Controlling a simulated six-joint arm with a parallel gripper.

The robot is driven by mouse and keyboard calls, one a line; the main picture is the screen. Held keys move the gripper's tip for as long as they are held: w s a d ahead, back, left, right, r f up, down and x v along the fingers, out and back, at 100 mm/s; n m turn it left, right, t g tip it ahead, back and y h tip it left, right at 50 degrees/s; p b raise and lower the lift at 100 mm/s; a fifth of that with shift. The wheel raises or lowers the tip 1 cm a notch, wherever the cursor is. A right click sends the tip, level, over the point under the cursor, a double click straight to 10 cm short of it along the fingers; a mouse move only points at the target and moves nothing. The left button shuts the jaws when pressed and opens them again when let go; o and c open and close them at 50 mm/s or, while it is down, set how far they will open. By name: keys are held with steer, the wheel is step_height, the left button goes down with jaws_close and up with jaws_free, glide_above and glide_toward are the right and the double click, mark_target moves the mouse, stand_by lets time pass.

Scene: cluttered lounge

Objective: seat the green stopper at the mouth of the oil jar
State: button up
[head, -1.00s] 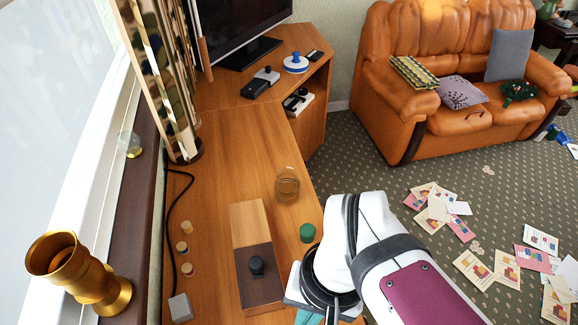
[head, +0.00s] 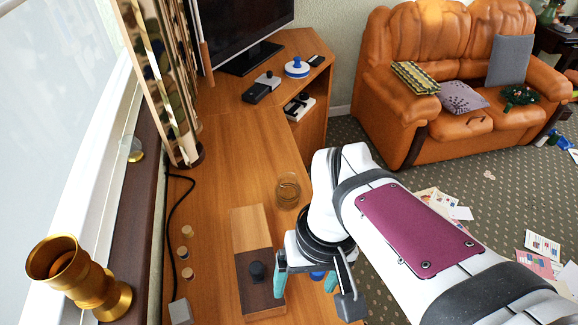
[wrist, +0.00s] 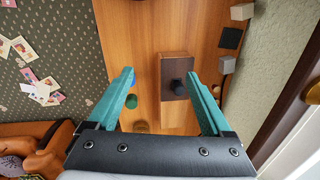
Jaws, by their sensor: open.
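The green stopper (wrist: 130,101) shows in the wrist view on the wooden desk, close to the inner side of the left finger. In the head view my arm hides it. The oil jar (head: 288,190) is a clear glass jar with an amber tint, standing on the desk beyond my gripper. In the wrist view its amber shape (wrist: 140,127) is partly cut off by my gripper body. My gripper (head: 305,292) has teal fingers, spread apart and empty, above the desk's right edge. The wrist view also shows the open fingers (wrist: 160,72).
A two-tone wooden block (head: 248,218) with a dark knob (head: 257,270) lies left of my gripper. A blue piece (wrist: 130,82) lies near the green stopper. Several small corks (head: 187,231) and a grey cube (head: 180,312) line the left side.

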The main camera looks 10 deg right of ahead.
steer(key=w+d+f+n+h, duration=0.1)
steer(key=w+d+f+n, duration=0.2)
steer(key=w+n, duration=0.55)
steer(key=w+d+f+n, duration=0.35)
steer(key=w+n, duration=0.35)
steer(key=w, duration=0.3)
steer(key=f, duration=1.5)
steer(key=shift+w+d+f, duration=0.3)
steer(key=shift+w+f, duration=0.05)
jaws_close()
